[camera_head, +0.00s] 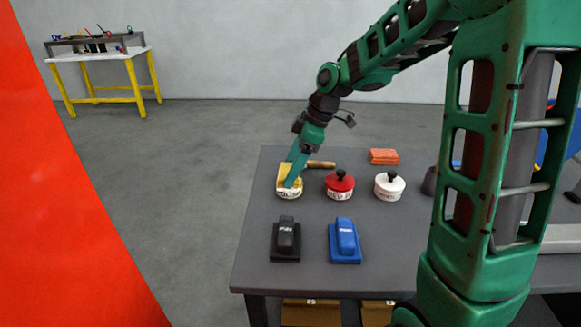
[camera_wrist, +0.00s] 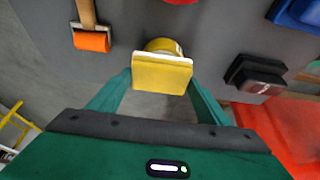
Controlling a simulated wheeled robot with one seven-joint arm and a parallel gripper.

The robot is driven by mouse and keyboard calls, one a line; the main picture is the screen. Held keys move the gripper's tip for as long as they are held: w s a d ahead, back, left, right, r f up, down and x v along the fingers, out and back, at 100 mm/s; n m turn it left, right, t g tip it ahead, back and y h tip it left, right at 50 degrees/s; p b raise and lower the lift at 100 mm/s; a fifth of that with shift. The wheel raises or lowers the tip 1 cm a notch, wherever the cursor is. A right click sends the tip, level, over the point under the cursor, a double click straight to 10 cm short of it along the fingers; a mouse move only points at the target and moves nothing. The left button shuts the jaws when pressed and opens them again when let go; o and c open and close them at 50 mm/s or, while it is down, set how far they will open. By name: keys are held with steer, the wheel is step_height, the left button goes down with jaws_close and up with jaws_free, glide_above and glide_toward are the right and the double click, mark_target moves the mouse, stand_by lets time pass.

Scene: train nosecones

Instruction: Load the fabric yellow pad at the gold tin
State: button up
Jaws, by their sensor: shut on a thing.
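The yellow pad (camera_head: 285,170) is between the fingers of my gripper (camera_head: 291,178), at the left of the table. In the wrist view, the pad (camera_wrist: 161,74) is a flat yellow piece with a pale edge layer, held between both green fingers. The gold tin (camera_head: 289,193) has a pale label band with dark lettering and lies directly under the pad. In the wrist view, the tin (camera_wrist: 163,45) shows just past the pad, which hides most of it. I cannot tell whether pad and tin touch.
A red-lidded tin (camera_head: 340,186) and a white tin (camera_head: 389,187) stand to the right. A black block (camera_head: 286,238) and a blue block (camera_head: 345,240) lie in front. A wooden-handled tool (camera_head: 320,164) and an orange stack (camera_head: 384,157) lie behind. A red panel (camera_head: 70,230) is at left.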

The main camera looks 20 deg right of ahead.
steer(key=shift+r, duration=3.5)
